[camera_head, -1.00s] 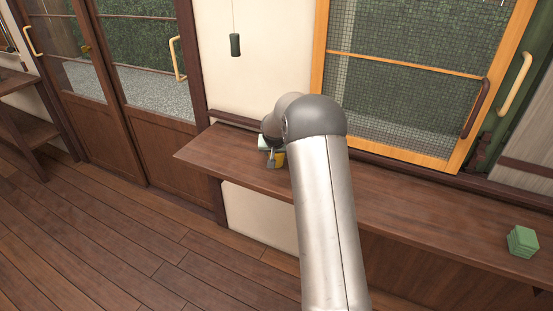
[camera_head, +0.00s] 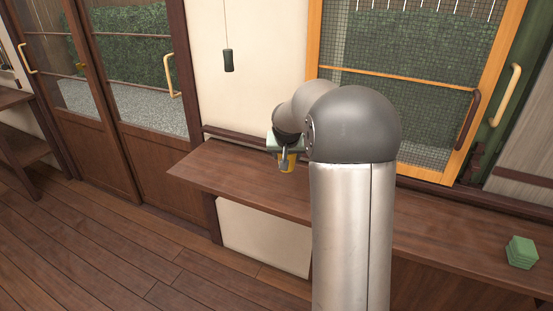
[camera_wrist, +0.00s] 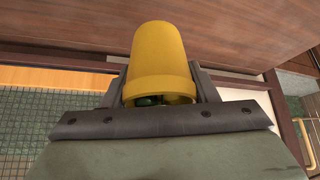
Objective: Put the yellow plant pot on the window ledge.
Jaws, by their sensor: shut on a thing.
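The yellow plant pot (camera_head: 288,161) is held in my gripper (camera_head: 285,154), above the wooden counter in the head view. In the wrist view the pot (camera_wrist: 159,55) sits between both fingers of my gripper (camera_wrist: 160,82), its rim towards the palm. A bit of dark green shows inside the rim; most of the plant is hidden. A narrow dark ledge (camera_head: 440,189) runs along the wall below the orange-framed window (camera_head: 400,77). My arm covers part of the ledge and window.
The wooden counter (camera_head: 235,178) below is bare at its left end. A green stack of blocks (camera_head: 521,252) sits at its right. A dark cylinder (camera_head: 228,60) hangs on a cord by the wall. Glass sliding doors (camera_head: 120,130) stand at left.

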